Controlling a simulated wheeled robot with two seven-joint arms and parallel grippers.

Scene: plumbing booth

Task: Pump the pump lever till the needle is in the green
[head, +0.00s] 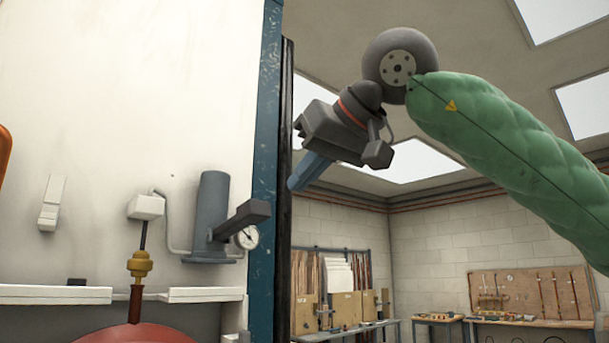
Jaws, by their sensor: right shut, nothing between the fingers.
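The pump is a grey-blue upright cylinder (212,205) on the white wall panel, left of centre in the head view. Its dark pump lever (245,216) sticks out to the right, tilted slightly up. A small round white gauge (248,237) sits just below the lever, partly covered by it. Its needle is too small to read against any green zone. My right gripper (298,184) is shut and empty, its blue fingers pointing down and left. In the picture it is above and right of the lever, apart from it. My left gripper is not in view.
A blue post (264,170) edges the panel right of the pump. A white box (146,206) with a pipe, a brass fitting (139,264) and a red rounded vessel (135,334) stand to the left. A white ledge (55,294) runs below. Workbenches (437,319) are far back.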

